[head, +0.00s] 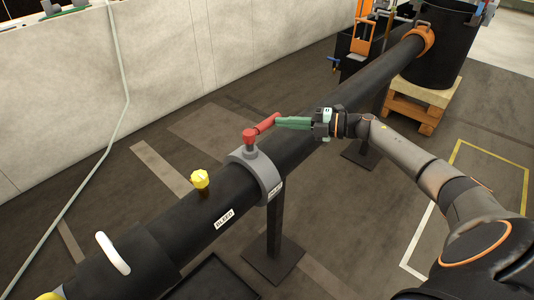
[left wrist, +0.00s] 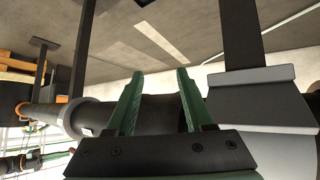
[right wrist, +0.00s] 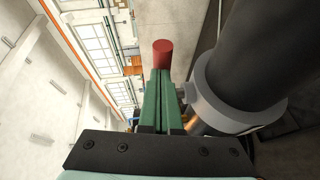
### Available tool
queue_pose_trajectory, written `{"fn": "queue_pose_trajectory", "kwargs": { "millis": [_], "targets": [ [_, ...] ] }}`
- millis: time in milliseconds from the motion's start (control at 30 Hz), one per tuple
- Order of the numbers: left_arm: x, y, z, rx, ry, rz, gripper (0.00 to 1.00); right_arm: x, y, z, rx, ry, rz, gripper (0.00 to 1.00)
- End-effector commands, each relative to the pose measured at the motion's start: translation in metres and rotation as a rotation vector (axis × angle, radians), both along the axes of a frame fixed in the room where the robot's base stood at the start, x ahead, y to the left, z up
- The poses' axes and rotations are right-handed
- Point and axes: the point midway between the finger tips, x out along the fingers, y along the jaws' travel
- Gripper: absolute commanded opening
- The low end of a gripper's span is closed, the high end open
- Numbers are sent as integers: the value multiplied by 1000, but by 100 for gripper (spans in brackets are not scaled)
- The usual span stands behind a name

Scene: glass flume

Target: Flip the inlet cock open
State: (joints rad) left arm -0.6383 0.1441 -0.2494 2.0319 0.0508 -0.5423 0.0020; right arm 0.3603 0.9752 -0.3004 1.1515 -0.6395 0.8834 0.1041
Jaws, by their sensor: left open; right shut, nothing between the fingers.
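The inlet cock has a red handle (head: 265,124) on a red stem (head: 250,137). It rises from a grey collar (head: 257,172) around the black pipe (head: 310,125). The handle slants up to the right, roughly along the pipe. My right gripper (head: 277,123) is shut and empty, its green fingertips at the handle's free end; I cannot tell if they touch. In the right wrist view the red handle end (right wrist: 163,50) shows just beyond the closed fingers (right wrist: 161,75). My left gripper (left wrist: 156,75) is open in the left wrist view, with a dark pipe between and behind its fingers.
A yellow knob (head: 200,179), a bleed label (head: 224,218) and a white handle (head: 113,253) sit along the lower pipe. A black tank (head: 437,50) stands on a wooden pallet (head: 425,103) at the far end. A post (head: 275,220) supports the pipe.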

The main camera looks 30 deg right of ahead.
Motion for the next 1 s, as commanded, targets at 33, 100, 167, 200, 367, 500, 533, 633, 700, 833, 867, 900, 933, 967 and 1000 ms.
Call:
{"fn": "queue_pose_trajectory", "kwargs": {
  "millis": [33, 100, 167, 200, 367, 500, 533, 633, 700, 833, 867, 900, 933, 967, 1000],
  "targets": [
    [0, 0, 0, 0, 1, 0, 52, 0, 0, 0, -1, 0, -3, 0],
    [-1, 0, -1, 0, 2, 0, 52, 0, 0, 0, 0, -1, -5, 0],
    [-1, 0, -1, 0, 4, 0, 52, 1, 1, 0, -1, -1, -7, 0],
    [-1, 0, -2, 2, 6, 1, 52, 1, 0, 0, 0, -1, -8, 0],
    [-2, 0, -4, 2, 9, 1, 52, 2, 0, 1, -1, -3, -12, 0],
    [-2, 0, -4, 2, 9, 1, 52, 2, 0, 1, 0, -4, -12, 0],
    [-2, 0, -4, 2, 9, 1, 52, 2, 0, 1, 0, -4, -12, 0],
    [-2, 0, -3, 1, 8, 0, 52, 2, 0, 1, 0, -6, -12, 0],
    [-2, 0, -3, 2, 8, -1, 52, 2, 0, 2, 0, -6, -12, 0],
    [-1, 0, -1, 1, 5, 0, 52, 2, 1, 3, 1, -6, -11, 0],
    [0, 0, 0, 1, 4, 0, 52, 2, 1, 3, 1, -6, -11, 0],
    [0, 0, 1, 1, 2, 0, 52, 1, 1, 4, 1, -6, -11, 0],
    [1, 0, 2, 0, 1, 0, 52, 1, 1, 5, 0, -6, -9, 0],
    [1, 0, 4, 0, 0, 0, 52, 1, 1, 6, 0, -6, -8, 0],
    [2, 0, 5, 0, -2, 0, 52, 0, 1, 7, 0, -6, -6, 0]
  ]
}}
